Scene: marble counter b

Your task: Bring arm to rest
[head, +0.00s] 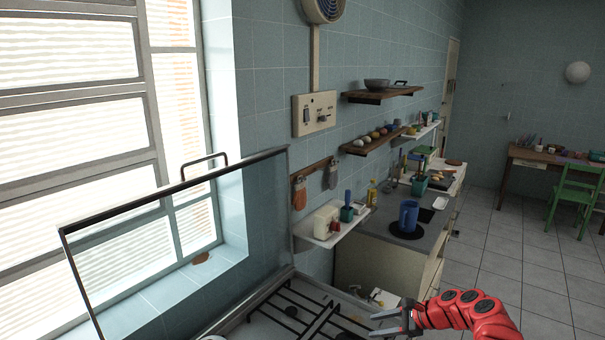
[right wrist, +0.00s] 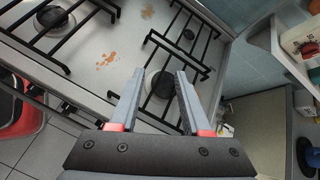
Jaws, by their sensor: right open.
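My right gripper (head: 400,322) reaches in from the lower right of the head view, over the front right part of the gas stove (head: 262,326). In the right wrist view its two fingers (right wrist: 163,100) are apart with nothing between them, above the stove's burner grates (right wrist: 160,62). The red arm (head: 467,308) behind it is mine.
The stove's glass lid (head: 180,235) stands raised by the window. Orange-brown stains (right wrist: 107,60) mark the stove top. Beyond are a counter with a blue mug (head: 408,215), a small white shelf (head: 333,233) and wall shelves (head: 383,93). The tiled floor (head: 500,265) at right is clear.

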